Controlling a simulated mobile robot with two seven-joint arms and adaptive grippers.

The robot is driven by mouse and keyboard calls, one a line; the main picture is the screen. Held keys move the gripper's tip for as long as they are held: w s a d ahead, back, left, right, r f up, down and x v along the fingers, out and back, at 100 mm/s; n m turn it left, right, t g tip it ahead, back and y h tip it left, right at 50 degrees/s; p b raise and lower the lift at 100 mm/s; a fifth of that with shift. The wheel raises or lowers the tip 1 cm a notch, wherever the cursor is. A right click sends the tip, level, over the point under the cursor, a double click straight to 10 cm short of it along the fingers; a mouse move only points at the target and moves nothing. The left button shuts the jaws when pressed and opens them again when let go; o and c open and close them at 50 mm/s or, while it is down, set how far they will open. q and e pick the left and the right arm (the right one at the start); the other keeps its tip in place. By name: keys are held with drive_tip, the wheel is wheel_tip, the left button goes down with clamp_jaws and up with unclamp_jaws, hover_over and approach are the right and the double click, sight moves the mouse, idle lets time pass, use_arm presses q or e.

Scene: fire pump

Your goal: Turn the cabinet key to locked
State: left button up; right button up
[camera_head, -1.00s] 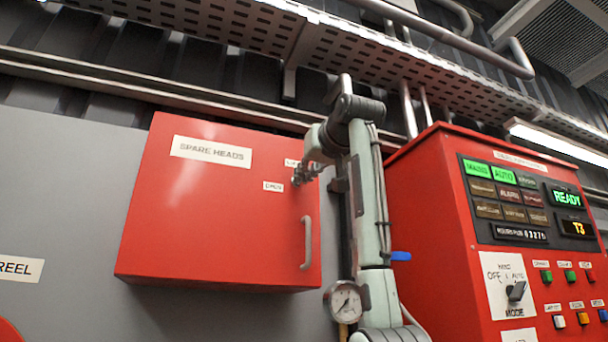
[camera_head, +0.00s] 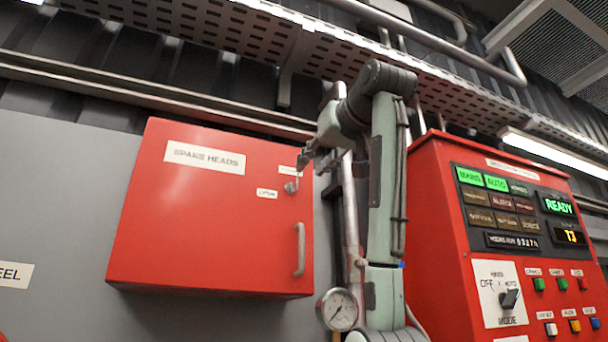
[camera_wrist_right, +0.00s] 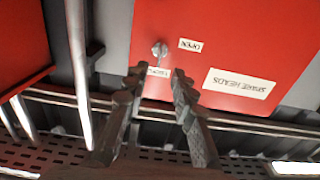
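The red spare heads cabinet (camera_head: 200,235) hangs on the wall with its door shut. Its small metal key (camera_head: 291,187) sits in the lock near the door's upper right corner, beside the OPEN label (camera_head: 267,194). The key also shows in the right wrist view (camera_wrist_right: 160,49), upside down, with a second label (camera_wrist_right: 158,72) partly hidden between the fingertips. I cannot tell exactly which label the key points at. My right gripper (camera_head: 304,161) is just above the key and apart from it. In the wrist view its fingers (camera_wrist_right: 156,76) are spread and empty. My left gripper is out of view.
A door handle (camera_head: 299,250) is below the key. A pressure gauge (camera_head: 338,309) and pipes stand right of the cabinet, close to my right arm. A red control panel (camera_head: 440,230) is further right. A perforated cable tray (camera_head: 230,35) runs overhead.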

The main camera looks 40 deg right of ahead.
drive_tip(key=shift+v, duration=1.6)
drive_tip(key=shift+f, duration=0.1)
